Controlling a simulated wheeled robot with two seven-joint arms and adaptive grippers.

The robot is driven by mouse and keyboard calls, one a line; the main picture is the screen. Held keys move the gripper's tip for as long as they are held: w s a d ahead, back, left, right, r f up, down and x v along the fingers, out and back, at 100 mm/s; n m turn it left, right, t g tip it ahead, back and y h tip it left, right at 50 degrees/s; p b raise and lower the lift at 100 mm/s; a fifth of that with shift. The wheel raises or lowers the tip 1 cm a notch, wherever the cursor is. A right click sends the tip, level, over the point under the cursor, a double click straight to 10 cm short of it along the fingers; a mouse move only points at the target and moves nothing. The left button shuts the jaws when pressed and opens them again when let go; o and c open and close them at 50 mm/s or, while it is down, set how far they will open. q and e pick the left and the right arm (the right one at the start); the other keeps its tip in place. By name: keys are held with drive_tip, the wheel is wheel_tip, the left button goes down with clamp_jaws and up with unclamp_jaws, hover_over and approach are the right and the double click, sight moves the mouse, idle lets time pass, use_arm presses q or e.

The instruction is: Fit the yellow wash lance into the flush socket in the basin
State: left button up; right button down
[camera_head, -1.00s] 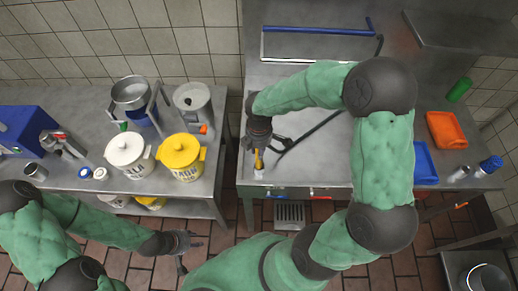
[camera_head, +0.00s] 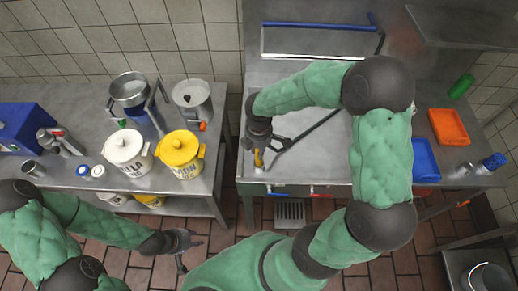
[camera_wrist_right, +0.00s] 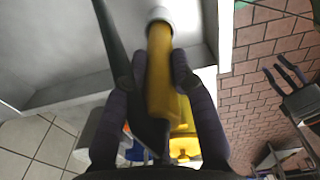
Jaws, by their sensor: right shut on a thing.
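The yellow wash lance (camera_head: 258,158) is at the front left of the steel basin (camera_head: 318,163). My right gripper (camera_head: 266,146) is shut on it. In the right wrist view the lance's yellow body (camera_wrist_right: 160,75) lies between the two dark fingers of that gripper (camera_wrist_right: 160,85). A white round part (camera_wrist_right: 160,14) shows at the lance's far end, against grey metal. I cannot make out the flush socket or whether the lance is in it. My left gripper (camera_head: 183,247) is open and empty, low over the floor in front of the left counter.
A dark hose or pole (camera_head: 305,133) crosses the basin beside my right gripper. The left counter holds a white tub (camera_head: 127,150), a yellow tub (camera_head: 180,155) and metal pots. A blue tray (camera_head: 425,160) and an orange tray (camera_head: 448,127) lie at the right.

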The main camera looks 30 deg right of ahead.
drive_tip(key=shift+f+b, duration=0.35)
drive_tip(key=shift+f, duration=0.15)
drive_tip(key=c, duration=0.9)
unclamp_jaws()
drive_tip(key=shift+c, duration=0.2)
drive_tip(key=shift+r, duration=0.1)
wheel_tip(320, 180, up, 12)
drive_tip(key=shift+f, duration=0.1)
